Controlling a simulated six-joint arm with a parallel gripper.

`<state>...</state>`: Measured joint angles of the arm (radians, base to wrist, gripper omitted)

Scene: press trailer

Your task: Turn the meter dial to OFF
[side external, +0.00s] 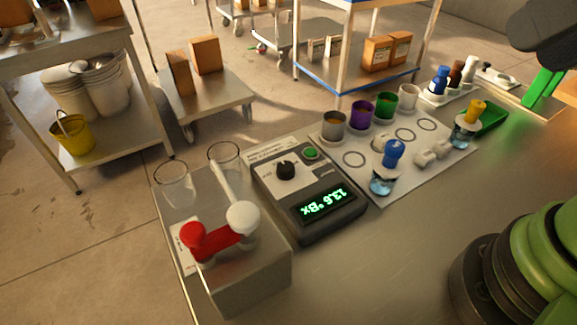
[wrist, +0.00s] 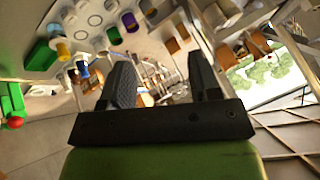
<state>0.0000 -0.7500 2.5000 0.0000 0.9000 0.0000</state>
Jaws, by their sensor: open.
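The meter (side external: 311,192) is a dark grey box on the steel bench in the side external view, with a lit green display (side external: 323,202) reading about 13.6 °Bx. Its black dial (side external: 286,169) sits on a white label plate at the upper left of its face. The dial's pointer setting is too small to read. A green button (side external: 311,153) is beside the dial. My gripper (wrist: 160,85) is open and empty in the wrist view, its two dark fingers apart.
Left of the meter are a red-handled lever (side external: 208,238), a white-knobbed lever (side external: 242,216) and clear cups (side external: 174,184). Right of it, a white mat (side external: 400,171) holds several coloured cups, a blue-topped bottle (side external: 386,170) and a yellow-topped bottle (side external: 467,125). The bench front is clear.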

